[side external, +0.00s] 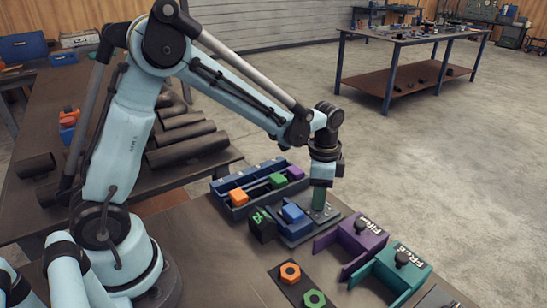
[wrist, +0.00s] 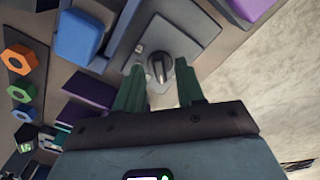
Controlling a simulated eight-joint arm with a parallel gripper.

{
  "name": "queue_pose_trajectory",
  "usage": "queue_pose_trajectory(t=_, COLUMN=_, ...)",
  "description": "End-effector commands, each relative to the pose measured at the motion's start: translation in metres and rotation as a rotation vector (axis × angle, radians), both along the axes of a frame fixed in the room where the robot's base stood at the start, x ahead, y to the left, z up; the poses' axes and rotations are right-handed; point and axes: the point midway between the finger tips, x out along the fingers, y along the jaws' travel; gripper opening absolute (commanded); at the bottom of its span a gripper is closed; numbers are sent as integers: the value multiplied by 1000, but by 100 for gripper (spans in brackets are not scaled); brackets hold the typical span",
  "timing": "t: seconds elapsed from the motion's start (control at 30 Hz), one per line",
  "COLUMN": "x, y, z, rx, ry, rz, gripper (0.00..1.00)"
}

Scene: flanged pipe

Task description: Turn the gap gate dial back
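The dial (wrist: 160,66) is a dark round knob with a lighter raised grip, on a grey plate (wrist: 185,32) in the wrist view. I take it to be the gap gate dial. My gripper's (wrist: 159,74) two green fingers stand apart, one on each side of the dial, with a gap visible around it. I cannot tell whether either finger touches it. A blue block (side external: 292,213) sits on this fixture, and shows in the wrist view (wrist: 80,36).
A blue rack (side external: 232,184) with orange, green and purple blocks stands behind the fixture. A purple bracket (side external: 362,238) and a teal bracket (side external: 405,268) stand to the right. A dark plate with an orange nut (side external: 290,272) and a green nut (side external: 314,298) lies in front.

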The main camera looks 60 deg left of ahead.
Motion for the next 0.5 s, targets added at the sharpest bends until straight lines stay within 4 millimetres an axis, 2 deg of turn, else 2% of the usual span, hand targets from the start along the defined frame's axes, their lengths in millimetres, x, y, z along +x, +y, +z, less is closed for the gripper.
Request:
queue_pose_trajectory(t=0.33, x=0, y=0, z=-4, rx=0, ry=0, rz=0, gripper=38)
queue_pose_trajectory(t=0.5, x=0, y=0, z=-4, rx=0, ry=0, rz=0, gripper=12)
